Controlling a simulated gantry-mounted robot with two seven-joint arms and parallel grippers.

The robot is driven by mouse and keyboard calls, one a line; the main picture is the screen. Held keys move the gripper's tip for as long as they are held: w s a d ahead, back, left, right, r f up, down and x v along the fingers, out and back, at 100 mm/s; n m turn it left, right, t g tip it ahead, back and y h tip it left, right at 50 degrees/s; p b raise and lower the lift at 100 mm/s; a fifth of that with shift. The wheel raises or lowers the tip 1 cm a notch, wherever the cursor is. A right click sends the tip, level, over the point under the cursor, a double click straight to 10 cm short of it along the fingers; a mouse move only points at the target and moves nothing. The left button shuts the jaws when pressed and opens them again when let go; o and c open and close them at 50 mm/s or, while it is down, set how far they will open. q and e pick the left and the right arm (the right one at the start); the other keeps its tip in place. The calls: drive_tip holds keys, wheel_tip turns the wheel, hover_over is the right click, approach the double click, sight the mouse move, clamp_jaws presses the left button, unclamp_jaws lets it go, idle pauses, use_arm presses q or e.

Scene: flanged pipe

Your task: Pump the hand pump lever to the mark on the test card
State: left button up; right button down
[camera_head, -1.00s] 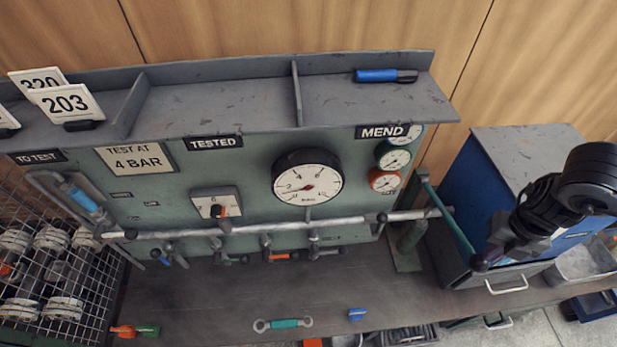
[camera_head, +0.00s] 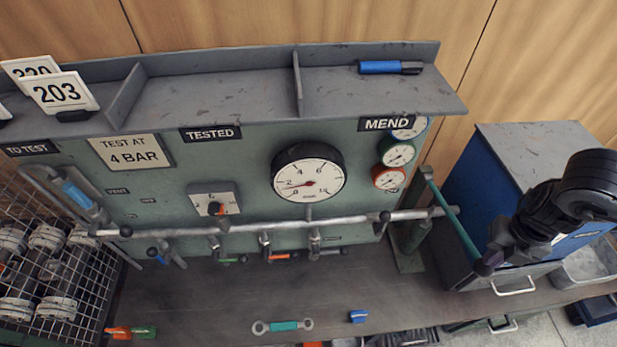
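The test card (camera_head: 131,153) on the green panel reads "TEST AT 4 BAR". The green hand pump (camera_head: 408,243) stands at the panel's right end. Its long green lever (camera_head: 455,222) slopes down to the right towards a dark end. My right gripper (camera_head: 490,262) is at that lower end, touching or very close to it; its fingers are dark and small, so their grip is unclear. My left gripper is out of view.
A horizontal pipe (camera_head: 340,220) with several valve handles crosses the panel front. A blue cabinet (camera_head: 476,185) stands behind my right arm. A wrench (camera_head: 283,326) and a small blue block (camera_head: 358,316) lie on the bench. A wire basket (camera_head: 75,265) of flanged parts is at left.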

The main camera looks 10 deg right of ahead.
drive_tip(key=shift+f+b, duration=1.5)
drive_tip(key=shift+f, duration=0.45)
drive_tip(key=shift+f+b, duration=1.8)
drive_tip(key=shift+f, duration=0.2)
drive_tip(key=shift+f+b, duration=3.5)
drive_tip(key=shift+f, duration=0.45)
wheel_tip(320, 180, up, 19)
drive_tip(key=p, duration=1.4)
drive_tip(key=shift+f, duration=0.15)
